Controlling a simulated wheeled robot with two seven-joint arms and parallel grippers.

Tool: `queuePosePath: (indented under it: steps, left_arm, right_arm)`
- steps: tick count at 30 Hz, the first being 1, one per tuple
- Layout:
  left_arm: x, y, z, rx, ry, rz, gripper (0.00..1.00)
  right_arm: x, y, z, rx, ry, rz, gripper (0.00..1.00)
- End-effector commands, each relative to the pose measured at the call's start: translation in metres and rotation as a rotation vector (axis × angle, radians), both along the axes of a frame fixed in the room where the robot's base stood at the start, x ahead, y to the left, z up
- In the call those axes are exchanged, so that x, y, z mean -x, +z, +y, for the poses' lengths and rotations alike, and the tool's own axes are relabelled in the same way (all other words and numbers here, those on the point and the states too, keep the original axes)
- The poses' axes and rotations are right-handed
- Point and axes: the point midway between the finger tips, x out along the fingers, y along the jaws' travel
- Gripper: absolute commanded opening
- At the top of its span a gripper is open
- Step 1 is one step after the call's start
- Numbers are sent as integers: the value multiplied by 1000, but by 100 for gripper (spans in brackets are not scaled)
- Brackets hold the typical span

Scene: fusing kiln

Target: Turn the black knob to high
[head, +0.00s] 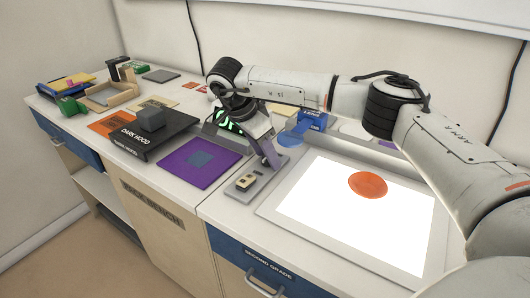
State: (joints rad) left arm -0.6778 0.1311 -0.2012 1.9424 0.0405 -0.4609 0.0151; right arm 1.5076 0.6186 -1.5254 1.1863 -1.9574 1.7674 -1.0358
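My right arm comes in from the right and reaches across the bench. Its gripper (268,152) points down over the middle of the bench, just behind a small grey plate with a cream block (246,181) on it. I see one finger side clearly; the gap between the fingers is not clear. A small dark spot shows beside the cream block, but I cannot tell whether it is a knob. I cannot make out a black knob with any marking; the arm may hide it. My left gripper is not in view.
A bright white light panel (320,215) with an orange disc (367,185) lies at the right. A purple sheet (199,162) and a black board marked DARK HOOD (135,143) lie to the left. A wooden tray (110,97) and boxes stand further left. A wall backs the bench.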

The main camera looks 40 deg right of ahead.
Motion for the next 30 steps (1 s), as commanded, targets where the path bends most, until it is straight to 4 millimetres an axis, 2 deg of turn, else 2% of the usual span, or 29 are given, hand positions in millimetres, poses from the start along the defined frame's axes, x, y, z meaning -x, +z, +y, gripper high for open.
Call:
queuePosePath:
  steps: [2,9,19,30]
  left_arm:
    - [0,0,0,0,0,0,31]
    - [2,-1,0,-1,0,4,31]
    - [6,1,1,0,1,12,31]
    - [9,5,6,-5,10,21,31]
  right_arm:
    - [0,0,0,0,0,0,45]
    - [0,0,0,0,0,0,6]
    - [1,2,0,-1,52,-1,6]
    - [3,2,0,-1,310,-1,6]
